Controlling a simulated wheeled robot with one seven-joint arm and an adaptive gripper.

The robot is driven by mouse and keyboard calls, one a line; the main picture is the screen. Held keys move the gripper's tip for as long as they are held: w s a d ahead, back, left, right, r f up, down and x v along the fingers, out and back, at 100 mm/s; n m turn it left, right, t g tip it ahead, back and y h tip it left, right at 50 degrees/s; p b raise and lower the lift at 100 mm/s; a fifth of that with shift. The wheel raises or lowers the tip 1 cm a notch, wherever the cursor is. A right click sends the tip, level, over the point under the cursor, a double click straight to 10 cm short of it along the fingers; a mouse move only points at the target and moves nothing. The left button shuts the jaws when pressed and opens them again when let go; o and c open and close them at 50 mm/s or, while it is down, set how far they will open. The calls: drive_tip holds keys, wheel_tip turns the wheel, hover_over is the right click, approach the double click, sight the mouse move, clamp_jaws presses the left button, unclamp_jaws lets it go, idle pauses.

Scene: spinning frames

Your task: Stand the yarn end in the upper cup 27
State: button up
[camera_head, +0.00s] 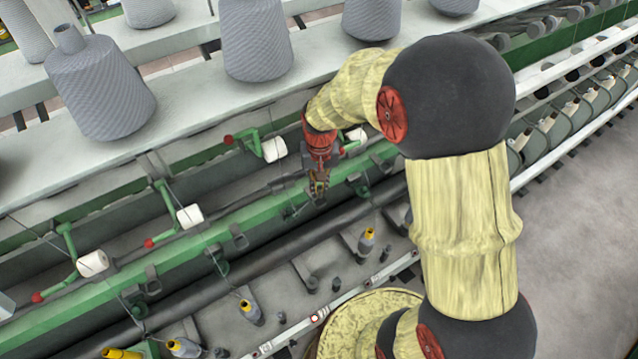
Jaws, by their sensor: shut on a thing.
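My gripper (319,190) hangs from the red wrist over the green rail (225,232), near the middle of the view. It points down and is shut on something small. What it holds is too small and dark to make out, so I cannot tell the yarn end apart. I cannot pick out upper cup 27, as no number can be read. White rollers on green arms stand along the frame, one (274,149) just left of my gripper and another (357,135) partly hidden behind my arm.
Large grey yarn cones (100,88) stand on the pale upper shelf (190,105). Bare grey floor (580,240) lies at the right.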

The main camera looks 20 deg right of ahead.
drive_tip(key=shift+s+f+b, duration=0.1)
drive_tip(key=shift+f+b, duration=0.9)
drive_tip(key=shift+f, duration=0.6)
drive_tip(key=o, duration=0.9)
drive_tip(key=shift+c, duration=0.2)
drive_tip(key=shift+r, duration=0.1)
